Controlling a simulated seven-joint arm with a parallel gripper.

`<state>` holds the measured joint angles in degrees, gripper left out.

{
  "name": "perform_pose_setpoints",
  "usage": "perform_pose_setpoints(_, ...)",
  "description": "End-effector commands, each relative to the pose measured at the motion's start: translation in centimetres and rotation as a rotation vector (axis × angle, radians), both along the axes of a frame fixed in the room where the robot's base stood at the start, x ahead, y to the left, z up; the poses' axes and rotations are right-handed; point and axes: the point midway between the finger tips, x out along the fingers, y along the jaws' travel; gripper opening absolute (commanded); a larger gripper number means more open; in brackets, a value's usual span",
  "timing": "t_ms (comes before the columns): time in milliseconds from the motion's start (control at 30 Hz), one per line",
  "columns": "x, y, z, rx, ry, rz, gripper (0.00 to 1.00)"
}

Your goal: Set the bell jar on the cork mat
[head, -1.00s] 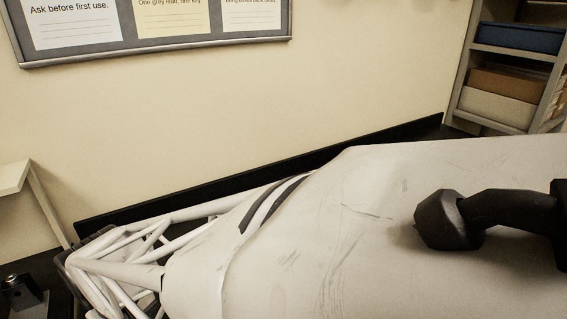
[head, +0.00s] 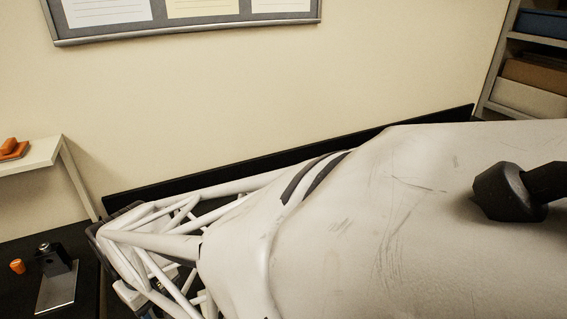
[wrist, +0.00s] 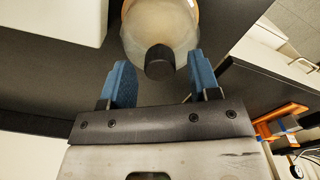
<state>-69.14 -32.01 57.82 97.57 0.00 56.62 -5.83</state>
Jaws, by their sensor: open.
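The bell jar (wrist: 160,20) shows at the top of the wrist view as a pale rounded dome with a black knob (wrist: 160,62). My gripper (wrist: 158,62) has two blue fingers, spread apart and empty. In the picture the knob lies between the fingertips, with a gap on each side. I cannot tell whether it is at the same depth as they are. A tan edge shows behind the dome, and I cannot tell whether it is the cork mat. The cork mat is not clearly seen in either view.
A black device on a metal plate (head: 57,285) stands at lower left in the head view, with a small orange piece (head: 17,266) beside it. A white wall shelf (head: 40,156) is above. An orange frame (wrist: 280,122) stands at right in the wrist view.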

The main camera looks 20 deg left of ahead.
Motion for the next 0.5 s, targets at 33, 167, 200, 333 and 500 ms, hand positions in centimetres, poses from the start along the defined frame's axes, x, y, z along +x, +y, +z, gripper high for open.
perform_pose_setpoints(33, 0.0, 0.0, 0.2, 0.001, 0.000, 0.000, 0.56)
perform_pose_setpoints(167, 0.0, 0.0, 1.0, 0.002, -0.001, 0.000, 0.56)
perform_pose_setpoints(200, 0.0, 0.0, 1.5, 0.002, -0.001, 0.000, 0.56)
perform_pose_setpoints(333, 0.0, 0.0, 3.0, 0.001, 0.000, 0.000, 0.56)
perform_pose_setpoints(500, 0.0, 0.0, 5.2, 0.001, 0.000, 0.000, 0.56)
